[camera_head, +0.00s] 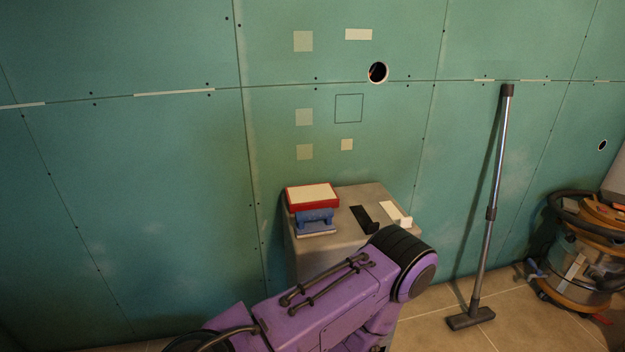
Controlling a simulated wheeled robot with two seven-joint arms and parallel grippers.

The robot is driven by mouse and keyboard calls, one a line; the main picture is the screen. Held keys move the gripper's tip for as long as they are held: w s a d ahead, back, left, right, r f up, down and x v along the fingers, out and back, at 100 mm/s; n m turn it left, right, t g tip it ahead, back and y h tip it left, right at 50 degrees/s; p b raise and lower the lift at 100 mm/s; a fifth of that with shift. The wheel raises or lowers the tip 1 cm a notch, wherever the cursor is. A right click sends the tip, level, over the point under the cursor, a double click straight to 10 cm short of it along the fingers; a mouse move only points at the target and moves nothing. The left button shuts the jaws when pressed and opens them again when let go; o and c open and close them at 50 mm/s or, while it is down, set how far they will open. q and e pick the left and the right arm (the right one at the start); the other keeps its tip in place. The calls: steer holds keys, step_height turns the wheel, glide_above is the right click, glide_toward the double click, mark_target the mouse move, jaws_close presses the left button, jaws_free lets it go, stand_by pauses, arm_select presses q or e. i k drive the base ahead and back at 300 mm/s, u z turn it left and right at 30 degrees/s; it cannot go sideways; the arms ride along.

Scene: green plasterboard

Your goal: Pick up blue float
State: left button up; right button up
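The blue float (315,220) is on the left part of the top of a grey stand (345,211) against the wall. It shows a blue body with a pale strip along its front edge. A red-edged block with a cream top (313,196) is directly behind it or partly over it; I cannot tell whether they touch. One of my purple arms crosses the bottom centre, and its black-banded joint is in front of the stand's right side. Neither gripper shows in this view.
A black tool (364,219) and a white piece (396,214) are on the stand's right part. A vacuum wand (492,205) leans on the green wall at right, near a vacuum cleaner (588,262). The wall has a round hole (378,73).

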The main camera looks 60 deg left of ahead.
mark_target(314, 221)
steer(key=u, duration=0.65)
steer(key=i, duration=0.65)
steer(key=u, duration=0.8)
